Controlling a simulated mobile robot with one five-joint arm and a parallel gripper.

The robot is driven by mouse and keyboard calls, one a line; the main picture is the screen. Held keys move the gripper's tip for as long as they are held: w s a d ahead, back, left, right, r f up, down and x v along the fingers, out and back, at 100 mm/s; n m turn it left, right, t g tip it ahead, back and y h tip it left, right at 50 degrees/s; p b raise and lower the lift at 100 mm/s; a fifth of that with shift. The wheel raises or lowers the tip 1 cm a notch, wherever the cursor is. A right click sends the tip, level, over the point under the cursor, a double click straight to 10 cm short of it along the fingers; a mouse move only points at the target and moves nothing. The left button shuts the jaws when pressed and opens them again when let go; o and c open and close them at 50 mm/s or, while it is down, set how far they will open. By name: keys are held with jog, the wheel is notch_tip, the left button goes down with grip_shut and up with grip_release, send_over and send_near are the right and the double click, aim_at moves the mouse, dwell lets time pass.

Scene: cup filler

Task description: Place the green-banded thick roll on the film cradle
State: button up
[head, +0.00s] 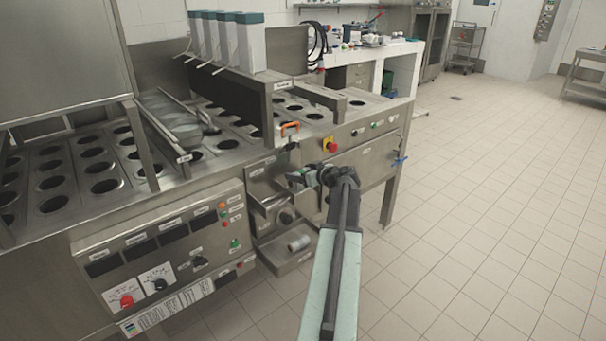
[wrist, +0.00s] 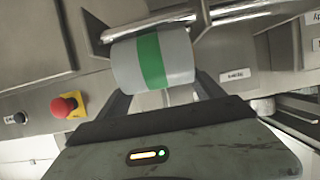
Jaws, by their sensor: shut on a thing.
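The thick roll (wrist: 178,58), pale grey with a green band around its middle, sits between the two fingers of my gripper (wrist: 155,92) in the wrist view. My gripper is shut on it. Metal rods and a bracket plate that look like the film cradle (wrist: 235,14) lie right beside the roll's upper edge in that view. Whether the roll touches them I cannot tell. In the head view my gripper (head: 301,178) is at the machine's front, near the cradle area (head: 266,190); the roll is not clearly visible there.
A pale roll (head: 298,243) lies in a low metal tray (head: 285,262) under the cradle area. A red stop button (head: 331,146) sits on the machine front, and it shows in the wrist view (wrist: 64,106). A control panel (head: 165,255) stands left.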

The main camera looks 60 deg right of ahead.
jog(key=o, duration=1.8)
jog(key=shift+c, duration=0.2)
jog(key=shift+s, duration=0.1)
jog(key=shift+r+p, duration=0.3)
jog(key=shift+p, duration=0.1)
jog(key=p+v, duration=0.3)
jog(key=v, duration=0.9)
jog(key=shift+p, duration=0.35)
jog(key=shift+f, duration=0.15)
